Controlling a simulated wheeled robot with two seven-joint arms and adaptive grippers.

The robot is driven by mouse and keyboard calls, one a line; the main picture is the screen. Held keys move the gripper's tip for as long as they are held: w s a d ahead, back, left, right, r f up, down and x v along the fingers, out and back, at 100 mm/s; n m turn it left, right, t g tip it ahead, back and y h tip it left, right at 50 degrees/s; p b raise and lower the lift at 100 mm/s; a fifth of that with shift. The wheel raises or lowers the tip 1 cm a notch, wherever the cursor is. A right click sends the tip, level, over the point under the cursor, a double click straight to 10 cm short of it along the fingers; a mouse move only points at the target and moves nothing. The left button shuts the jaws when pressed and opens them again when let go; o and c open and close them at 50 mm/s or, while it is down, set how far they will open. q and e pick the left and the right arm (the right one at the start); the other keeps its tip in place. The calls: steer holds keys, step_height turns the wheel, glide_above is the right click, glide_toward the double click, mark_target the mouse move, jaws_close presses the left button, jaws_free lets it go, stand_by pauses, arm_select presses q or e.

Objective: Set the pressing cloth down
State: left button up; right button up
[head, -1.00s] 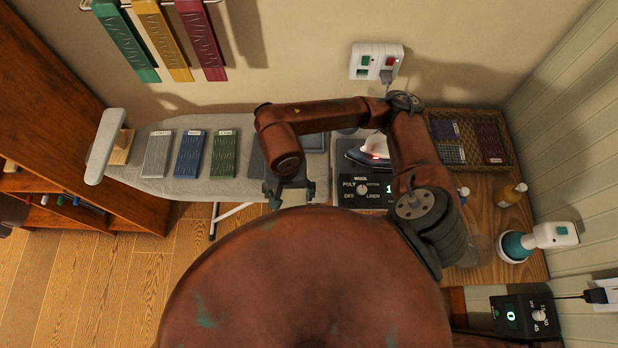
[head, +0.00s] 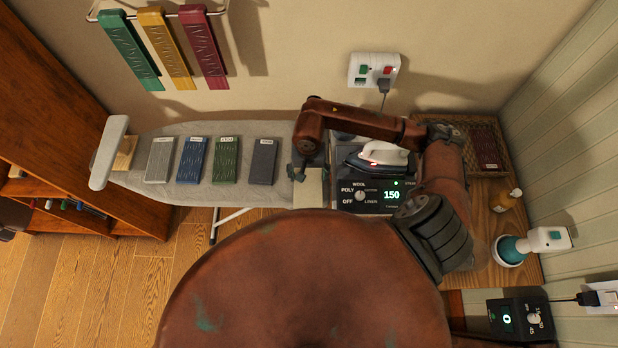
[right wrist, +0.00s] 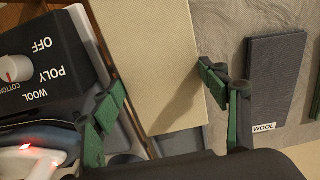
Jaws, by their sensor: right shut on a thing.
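The pressing cloth looks like a flat cream piece (head: 311,190) at the right end of the ironing board (head: 218,133), beside the iron's control box. In the right wrist view the cloth (right wrist: 150,65) spans the space between the green-padded fingers. My right gripper (head: 307,173) is shut on the cloth, one finger at each side of it. The arm hides part of the gripper and cloth in the head view. I cannot tell whether the cloth touches the board.
Several fabric swatches lie left of the gripper, the nearest a dark grey wool one (head: 262,161). The iron (head: 380,156) rests behind the control box (head: 370,195), which reads 150. A wicker basket (head: 500,130), an amber bottle (head: 506,200) and a teal-white sprayer (head: 530,245) are at right.

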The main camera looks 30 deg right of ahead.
mark_target(309, 177)
step_height(309, 177, down, 2)
steer(key=shift+f+p, duration=0.2)
steer(key=shift+p, duration=0.2)
steer(key=shift+d+f, duration=0.1)
steer(key=shift+f, duration=0.3)
arm_select(q)
steer(key=shift+w+r, duration=0.3)
steer(key=shift+w, duration=0.25)
steer(key=shift+w+r, duration=0.25)
steer(key=shift+w, duration=0.3)
steer(key=shift+s, duration=0.1)
arm_select(e)
steer(key=shift+f, duration=0.1)
steer(key=o, duration=0.8)
steer(key=shift+c, duration=0.2)
steer(key=o, duration=0.5)
arm_select(q)
steer(key=shift+s+f, duration=0.2)
steer(key=shift+s, duration=0.2)
